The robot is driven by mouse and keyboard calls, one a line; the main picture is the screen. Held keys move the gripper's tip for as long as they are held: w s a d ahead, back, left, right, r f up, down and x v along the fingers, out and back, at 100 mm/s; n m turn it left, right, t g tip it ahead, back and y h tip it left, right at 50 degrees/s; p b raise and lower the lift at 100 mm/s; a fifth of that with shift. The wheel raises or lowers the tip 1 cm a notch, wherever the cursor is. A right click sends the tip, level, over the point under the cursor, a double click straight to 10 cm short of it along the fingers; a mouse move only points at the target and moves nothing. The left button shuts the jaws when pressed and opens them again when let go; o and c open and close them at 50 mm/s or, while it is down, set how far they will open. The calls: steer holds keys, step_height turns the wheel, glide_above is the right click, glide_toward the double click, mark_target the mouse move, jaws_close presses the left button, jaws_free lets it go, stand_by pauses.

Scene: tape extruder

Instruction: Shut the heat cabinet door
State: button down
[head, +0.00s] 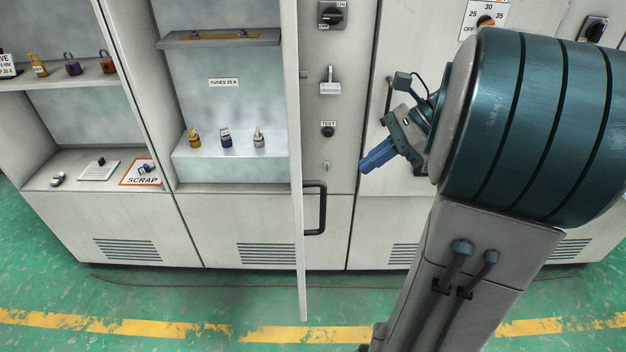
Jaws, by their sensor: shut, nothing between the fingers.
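One cabinet door (299,240) stands open, seen almost edge-on as a tall pale strip in the head view. It juts forward at the right side of the compartment with the fuses, and a black bar handle (315,208) shows on its right. No label naming the heat cabinet is readable, so I cannot confirm that this door belongs to it. My gripper (366,168), with blue fingers, is shut and empty. It appears right of the open door's edge, in front of a closed-looking grey panel with a dark handle (388,98). My arm hides much of the right side.
The open compartment has a shelf (230,172) with several small fuses. A narrow panel between holds a rotary switch (332,15), a lever (330,82) and a test button (328,129). A dial (486,20) is at upper right. Green floor (200,300) lies in front.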

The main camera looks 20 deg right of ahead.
mark_target(324, 187)
steer(key=x, duration=0.3)
steer(key=a+r+p+x, duration=0.1)
steer(key=x, duration=0.6)
steer(key=shift+w+a+r+p, duration=0.1)
steer(key=shift+a+p, duration=0.2)
steer(key=shift+a, duration=0.15)
steer(key=shift+w+a, duration=0.15)
steer(key=shift+a, duration=0.5)
